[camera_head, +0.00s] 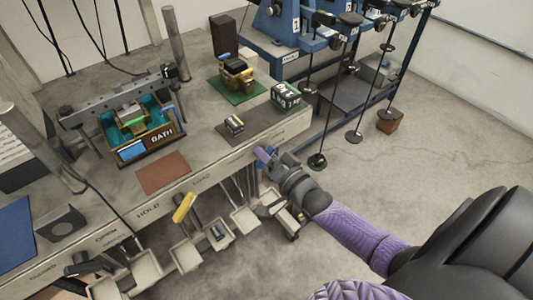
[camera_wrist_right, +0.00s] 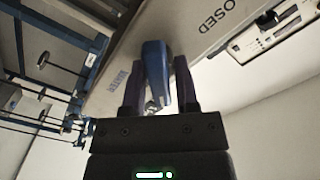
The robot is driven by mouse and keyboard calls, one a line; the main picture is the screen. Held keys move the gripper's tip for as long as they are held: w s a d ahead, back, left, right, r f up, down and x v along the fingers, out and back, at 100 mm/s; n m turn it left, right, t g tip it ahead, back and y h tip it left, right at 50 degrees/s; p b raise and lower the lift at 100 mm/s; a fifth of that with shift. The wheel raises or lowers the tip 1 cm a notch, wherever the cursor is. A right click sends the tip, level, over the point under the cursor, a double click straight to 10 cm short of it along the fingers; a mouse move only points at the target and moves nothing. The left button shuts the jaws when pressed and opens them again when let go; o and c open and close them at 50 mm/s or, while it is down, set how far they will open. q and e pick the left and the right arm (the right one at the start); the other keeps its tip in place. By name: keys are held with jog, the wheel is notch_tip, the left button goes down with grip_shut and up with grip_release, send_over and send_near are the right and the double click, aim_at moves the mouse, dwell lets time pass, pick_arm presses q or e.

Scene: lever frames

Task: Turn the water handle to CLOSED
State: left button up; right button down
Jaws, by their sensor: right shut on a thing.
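The water handle (camera_wrist_right: 155,65) is a blue lever at the edge of the bench. In the right wrist view it stands between the two dark fingers of my right gripper (camera_wrist_right: 155,95), which is shut on it. Lettering that seems to read WATER is beside it, and letters of CLOSED are farther along to the right. In the head view the blue-purple handle (camera_head: 264,153) sticks out at the bench's front edge, with my right gripper (camera_head: 272,161) at it. The fingers partly hide the handle's base. My left gripper is not in view.
The bench (camera_head: 205,185) carries a BATH model (camera_head: 161,137), a green-based model (camera_head: 237,75) and a brown mat (camera_head: 163,173). A yellow handle (camera_head: 184,207) and several trays hang along its front.

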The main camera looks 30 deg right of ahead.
jog(key=n+p, duration=0.1)
jog(key=n, duration=0.2)
jog(key=shift+a+r+n, duration=0.1)
jog(key=shift+n, duration=0.3)
jog(key=n+p, duration=0.1)
jog(key=n, duration=0.3)
jog(key=shift+a+n, duration=0.1)
jog(key=shift+n, duration=0.2)
jog(key=n, duration=0.4)
jog(key=shift+a+n, duration=0.1)
jog(key=shift+n, duration=0.2)
jog(key=n, duration=0.4)
jog(key=shift+a+n, duration=0.1)
jog(key=shift+n, duration=0.2)
jog(key=c, duration=0.6)
grip_release()
jog(key=shift+o, duration=0.2)
